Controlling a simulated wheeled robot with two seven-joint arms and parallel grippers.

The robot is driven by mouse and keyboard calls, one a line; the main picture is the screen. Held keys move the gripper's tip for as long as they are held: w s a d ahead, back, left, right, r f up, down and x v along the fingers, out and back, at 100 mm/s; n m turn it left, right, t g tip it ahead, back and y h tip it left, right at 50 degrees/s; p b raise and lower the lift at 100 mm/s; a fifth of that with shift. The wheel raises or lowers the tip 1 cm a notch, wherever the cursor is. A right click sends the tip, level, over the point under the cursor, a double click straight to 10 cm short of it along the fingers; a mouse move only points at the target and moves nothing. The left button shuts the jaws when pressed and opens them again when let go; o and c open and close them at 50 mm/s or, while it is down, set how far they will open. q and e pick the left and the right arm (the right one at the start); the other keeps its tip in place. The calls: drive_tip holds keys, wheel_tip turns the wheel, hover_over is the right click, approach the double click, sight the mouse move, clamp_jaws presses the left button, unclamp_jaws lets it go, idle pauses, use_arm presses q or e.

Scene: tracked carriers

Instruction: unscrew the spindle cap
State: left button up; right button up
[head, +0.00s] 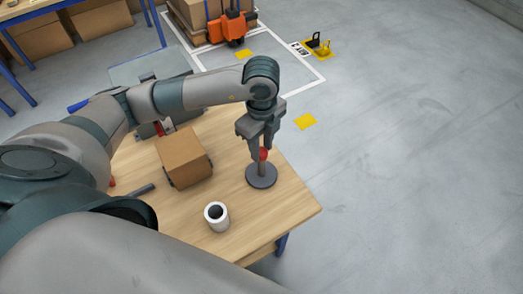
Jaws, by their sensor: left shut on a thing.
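The spindle (261,177) stands upright on a round dark base on the wooden table, near its right edge. A red cap (263,154) sits at the top of its post. My left gripper (260,153) points down from above and is shut on the red cap, with its fingers on either side. The fingers hide part of the cap. My right gripper is not in view.
A cardboard box (184,157) stands left of the spindle. A white cup-like cylinder (217,216) stands in front, near the table's (290,208) front edge. A dark bar (142,190) lies at left. Open floor lies right of the table.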

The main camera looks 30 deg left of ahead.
use_arm(q)
drive_tip(key=n+p, duration=0.3)
drive_tip(key=n, duration=0.2)
drive_tip(key=shift+s+r, duration=0.1)
drive_tip(key=shift+r, duration=0.05)
drive_tip(key=n+p, duration=0.1)
drive_tip(key=n, duration=0.1)
drive_tip(key=shift+n+p, duration=0.35)
drive_tip(key=shift+n, duration=0.05)
drive_tip(key=shift+f, duration=0.2)
drive_tip(key=o, duration=0.8)
